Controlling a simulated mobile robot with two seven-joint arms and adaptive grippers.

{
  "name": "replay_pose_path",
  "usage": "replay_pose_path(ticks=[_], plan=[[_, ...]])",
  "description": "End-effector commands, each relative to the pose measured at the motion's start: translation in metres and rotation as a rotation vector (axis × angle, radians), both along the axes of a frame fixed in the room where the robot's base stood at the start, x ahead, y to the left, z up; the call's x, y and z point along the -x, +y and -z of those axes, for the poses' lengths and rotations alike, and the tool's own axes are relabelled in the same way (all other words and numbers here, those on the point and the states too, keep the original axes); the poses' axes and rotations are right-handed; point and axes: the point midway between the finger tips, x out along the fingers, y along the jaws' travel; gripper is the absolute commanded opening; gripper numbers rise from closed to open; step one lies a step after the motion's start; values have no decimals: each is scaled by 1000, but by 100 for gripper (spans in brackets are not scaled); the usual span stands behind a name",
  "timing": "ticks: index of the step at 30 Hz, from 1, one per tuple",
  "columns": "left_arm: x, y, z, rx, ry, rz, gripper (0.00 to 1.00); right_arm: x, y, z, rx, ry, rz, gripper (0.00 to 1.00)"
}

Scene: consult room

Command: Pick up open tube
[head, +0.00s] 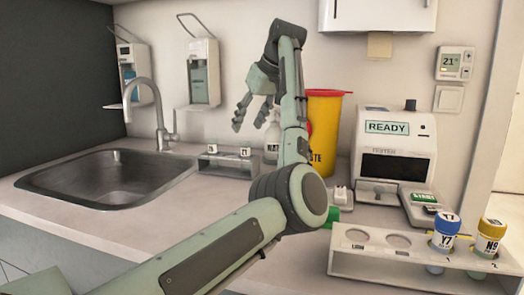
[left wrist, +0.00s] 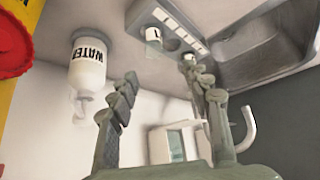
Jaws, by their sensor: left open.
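My left gripper (head: 250,122) is open and empty, raised above the back of the counter with its fingers pointing down. Its two fingers also show apart in the left wrist view (left wrist: 162,82). A small grey rack (head: 222,166) stands below and left of it, holding two small white labelled tubes (head: 212,149) (head: 245,152). The rack (left wrist: 182,22) and tubes (left wrist: 153,36) (left wrist: 188,58) also show in the left wrist view, beyond the fingers and apart from them. No coloured cap shows on these tubes; whether either is open I cannot tell. My right gripper is not in view.
A white rack (head: 380,265) at front right holds a blue-capped tube (head: 444,232) and a yellow-capped tube (head: 490,238). A WATER bottle (left wrist: 87,72), yellow waste bin (head: 322,125) and READY machine (head: 396,150) stand along the back. The sink (head: 110,178) is left.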

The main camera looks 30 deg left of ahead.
Motion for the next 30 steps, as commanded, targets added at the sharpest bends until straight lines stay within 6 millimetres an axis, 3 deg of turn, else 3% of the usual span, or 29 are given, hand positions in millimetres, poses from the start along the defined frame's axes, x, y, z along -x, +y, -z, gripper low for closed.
replay_pose_path(ticks=[4, 14, 21, 29, 30], plan=[[2, -8, 5, 32, 10, -10, 49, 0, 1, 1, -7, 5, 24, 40], [-3, 6, 34, 31, 10, -10, 49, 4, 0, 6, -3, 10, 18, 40], [-8, 20, 65, 29, 11, -10, 49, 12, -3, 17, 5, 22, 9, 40], [-10, 23, 70, 28, 8, -8, 49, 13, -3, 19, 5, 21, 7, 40], [-10, 23, 70, 28, 8, -8, 45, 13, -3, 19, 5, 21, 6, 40]])
